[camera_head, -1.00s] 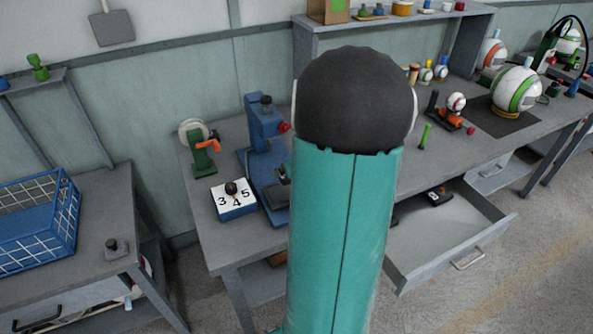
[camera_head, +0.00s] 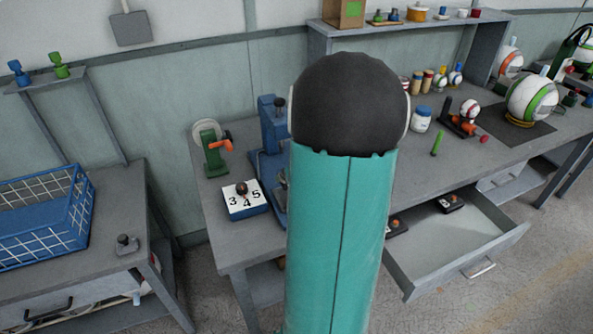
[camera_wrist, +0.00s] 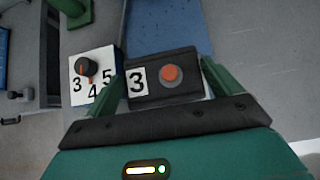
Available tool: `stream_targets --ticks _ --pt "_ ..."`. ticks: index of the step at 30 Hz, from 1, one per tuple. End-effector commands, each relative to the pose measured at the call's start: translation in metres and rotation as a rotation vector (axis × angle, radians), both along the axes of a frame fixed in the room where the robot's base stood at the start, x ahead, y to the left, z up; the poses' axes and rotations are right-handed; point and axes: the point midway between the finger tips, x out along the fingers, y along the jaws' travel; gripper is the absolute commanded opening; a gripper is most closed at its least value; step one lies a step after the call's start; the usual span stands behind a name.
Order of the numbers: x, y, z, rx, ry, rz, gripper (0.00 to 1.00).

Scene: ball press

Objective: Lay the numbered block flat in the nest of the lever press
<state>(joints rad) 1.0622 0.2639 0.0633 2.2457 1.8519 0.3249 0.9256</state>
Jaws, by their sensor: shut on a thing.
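The numbered block (camera_wrist: 190,90) is dark, with a white label reading 3 and a round orange-red knob on its face. In the wrist view my gripper (camera_wrist: 164,80) is shut on it, one green finger at each side. The blue lever press (camera_head: 270,133) stands on the bench in the head view, partly hidden behind my arm. Its blue base (camera_wrist: 170,22) shows beyond the block in the wrist view. I cannot make out the nest. My gripper and the held block are hidden in the head view.
A dial box (camera_head: 246,202) marked 3, 4, 5 stands left of the press, close to the held block in the wrist view. A green device with an orange handle (camera_head: 213,150) is behind it. The open drawer (camera_head: 450,250) holds dark blocks (camera_head: 451,203).

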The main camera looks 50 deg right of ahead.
Motion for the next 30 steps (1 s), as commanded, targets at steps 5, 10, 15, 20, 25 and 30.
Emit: stream_targets --ticks 5,10,15,20,25,30 --pt "0.001 0.002 -0.017 0.001 0.003 0.001 0.66" --pt "0.002 0.003 -0.032 0.002 0.001 0.004 0.66" --pt "0.002 0.002 -0.042 0.0 0.001 0.004 0.66" --pt "0.001 0.002 -0.045 -0.002 0.001 0.002 0.66" --pt "0.001 0.002 -0.045 -0.002 0.001 0.001 0.66" --pt "0.001 0.002 -0.045 -0.002 0.001 0.001 0.66"
